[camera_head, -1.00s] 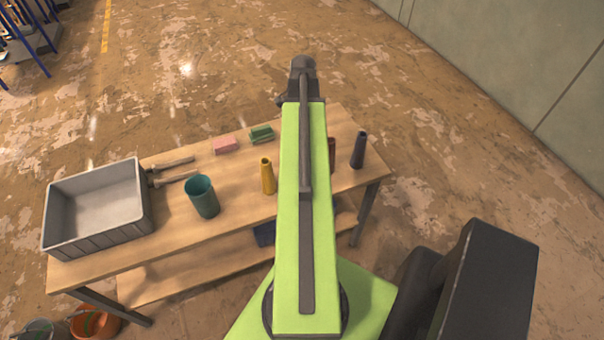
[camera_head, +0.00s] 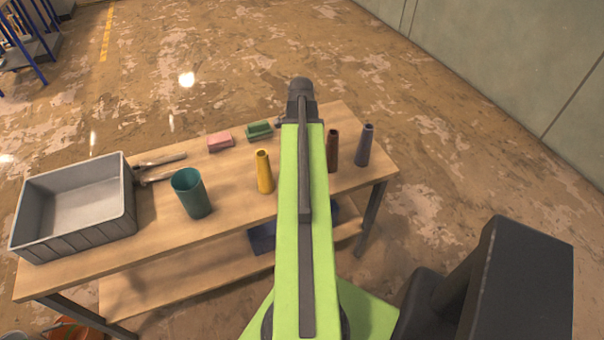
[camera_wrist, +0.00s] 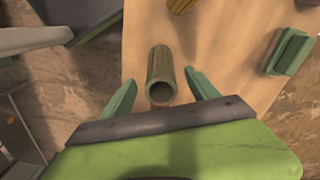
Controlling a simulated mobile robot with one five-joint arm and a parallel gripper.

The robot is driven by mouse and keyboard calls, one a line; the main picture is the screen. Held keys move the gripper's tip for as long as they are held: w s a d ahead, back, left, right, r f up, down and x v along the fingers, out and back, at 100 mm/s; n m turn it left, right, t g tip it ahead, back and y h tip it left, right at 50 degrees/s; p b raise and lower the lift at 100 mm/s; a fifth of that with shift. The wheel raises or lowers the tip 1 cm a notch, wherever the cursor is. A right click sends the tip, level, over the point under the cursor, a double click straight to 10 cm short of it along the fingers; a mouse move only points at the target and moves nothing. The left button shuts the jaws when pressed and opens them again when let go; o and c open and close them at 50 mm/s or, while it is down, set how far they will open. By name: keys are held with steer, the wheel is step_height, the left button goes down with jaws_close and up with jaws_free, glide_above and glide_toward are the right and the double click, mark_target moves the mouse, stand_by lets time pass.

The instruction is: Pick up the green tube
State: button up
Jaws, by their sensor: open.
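The green tube (camera_wrist: 159,68) stands on the wooden table (camera_wrist: 228,75) in the wrist view, with its round open end facing the camera. My gripper (camera_wrist: 160,76) is open, with one finger on each side of the tube and a visible gap to each. How far down along the tube the fingers reach is hard to tell. In the head view my arm covers the gripper, and the green tube is not seen there.
A yellow tube (camera_head: 264,172) stands left of my arm, and a brown tube (camera_head: 332,150) and a purple-grey tube (camera_head: 366,146) right of it. A green block (camera_head: 259,130), pink block (camera_head: 220,142), teal cup (camera_head: 191,194) and grey crate (camera_head: 126,198) are further left.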

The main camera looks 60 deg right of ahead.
step_height(320, 180, down, 2)
steer(key=shift+f+b, duration=0.15)
steer(key=shift+b, duration=0.3)
jaws_close()
